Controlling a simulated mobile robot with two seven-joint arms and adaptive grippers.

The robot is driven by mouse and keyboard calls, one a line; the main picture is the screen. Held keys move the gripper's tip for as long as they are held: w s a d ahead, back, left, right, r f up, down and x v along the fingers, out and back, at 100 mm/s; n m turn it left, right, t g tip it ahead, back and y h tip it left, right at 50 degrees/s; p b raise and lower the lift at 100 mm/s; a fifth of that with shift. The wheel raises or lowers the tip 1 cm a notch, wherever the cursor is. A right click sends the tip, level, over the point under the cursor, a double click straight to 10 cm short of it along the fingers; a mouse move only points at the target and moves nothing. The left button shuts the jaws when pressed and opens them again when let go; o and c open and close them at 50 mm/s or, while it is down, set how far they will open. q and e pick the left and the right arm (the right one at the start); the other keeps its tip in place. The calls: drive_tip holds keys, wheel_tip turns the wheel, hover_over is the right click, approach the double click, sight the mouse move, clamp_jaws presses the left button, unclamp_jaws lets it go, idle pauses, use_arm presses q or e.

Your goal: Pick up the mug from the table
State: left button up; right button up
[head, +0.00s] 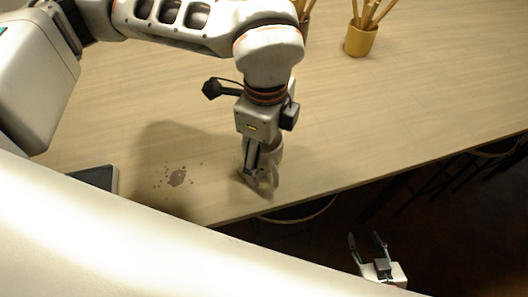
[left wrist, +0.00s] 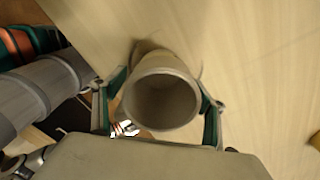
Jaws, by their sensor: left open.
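The mug (left wrist: 161,100) is grey-beige and stands on the wooden table (head: 400,95) close to its front edge. In the left wrist view I look into its round mouth. My left gripper (head: 258,180) is open and points down at the mug, with one finger on each side of it. Whether the fingers touch its wall I cannot tell. In the head view the gripper mostly hides the mug. My right gripper (head: 366,242) is open and empty, low beyond the table's front edge.
A yellow cup (head: 360,40) with wooden tools stands at the back, with another tool holder partly behind my left arm. A dark splash mark (head: 177,178) and a dark flat object (head: 95,178) are to the left. Stools (head: 300,212) sit below the edge. The table's right side is clear.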

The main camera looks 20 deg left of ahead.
use_arm(q)
drive_tip(key=c, duration=1.4)
drive_tip(key=shift+c, duration=0.2)
drive_tip(key=shift+r, duration=0.15)
